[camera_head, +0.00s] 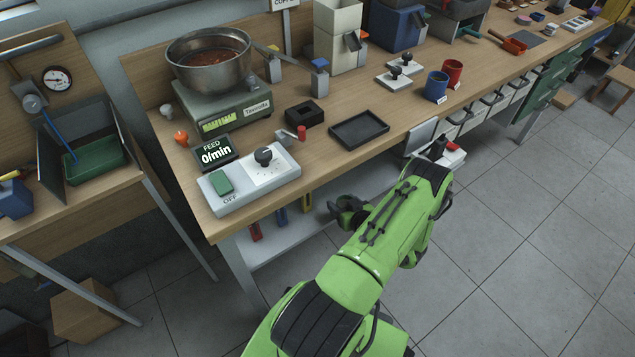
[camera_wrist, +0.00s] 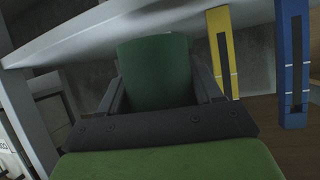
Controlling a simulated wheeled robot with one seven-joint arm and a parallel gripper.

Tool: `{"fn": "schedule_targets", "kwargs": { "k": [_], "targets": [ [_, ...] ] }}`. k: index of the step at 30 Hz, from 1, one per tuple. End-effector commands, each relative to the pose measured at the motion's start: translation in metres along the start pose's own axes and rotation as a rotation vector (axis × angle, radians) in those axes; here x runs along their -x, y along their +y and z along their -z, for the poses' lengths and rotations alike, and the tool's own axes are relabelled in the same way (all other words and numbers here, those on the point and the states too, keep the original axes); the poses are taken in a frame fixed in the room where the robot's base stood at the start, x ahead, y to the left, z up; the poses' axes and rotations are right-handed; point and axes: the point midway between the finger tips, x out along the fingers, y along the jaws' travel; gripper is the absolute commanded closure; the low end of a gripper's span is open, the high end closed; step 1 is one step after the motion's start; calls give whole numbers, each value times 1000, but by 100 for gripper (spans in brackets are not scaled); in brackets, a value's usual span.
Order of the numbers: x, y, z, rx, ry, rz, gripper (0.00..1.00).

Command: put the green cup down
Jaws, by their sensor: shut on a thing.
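The green cup (camera_wrist: 155,72) fills the space between my two fingers in the wrist view. My gripper (camera_wrist: 160,88) is shut on it, with a dark finger at each side. The cup's far end and its contents are hidden, and I cannot tell how far it is tilted. In the head view my gripper (camera_head: 347,212) is a small dark shape in front of the workbench (camera_head: 330,172), below its top.
A black tray (camera_head: 359,130) and a feed control box (camera_head: 249,178) stand near the bench's front edge. Blue (camera_head: 437,86) and red cups (camera_head: 453,72) stand farther right. Yellow (camera_wrist: 223,55) and blue strips (camera_wrist: 292,65) are close by in the wrist view. A pale shelf (camera_head: 290,240) lies below.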

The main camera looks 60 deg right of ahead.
Motion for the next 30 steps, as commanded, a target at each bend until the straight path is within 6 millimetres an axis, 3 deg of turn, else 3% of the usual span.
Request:
{"fn": "schedule_targets", "kwargs": {
  "k": [1, 7, 16, 18, 21, 22, 23, 26, 27, 30],
  "targets": [
    [-17, -1, 6, 11, 5, 5, 75],
    [-72, -3, 35, 13, 7, 3, 75],
    [-112, -4, 56, 5, 5, 1, 75],
    [-118, -2, 35, -3, -2, -1, 75],
    [-125, -1, 20, -2, -1, -1, 75],
    [-126, -1, 20, -1, 0, -1, 75],
    [-125, -1, 21, -1, 0, -1, 81],
    [-124, -1, 22, 0, -2, -1, 81],
    [-124, -1, 21, 0, -3, -1, 33],
    [-124, -1, 21, -1, -3, -1, 18]
  ]
}}
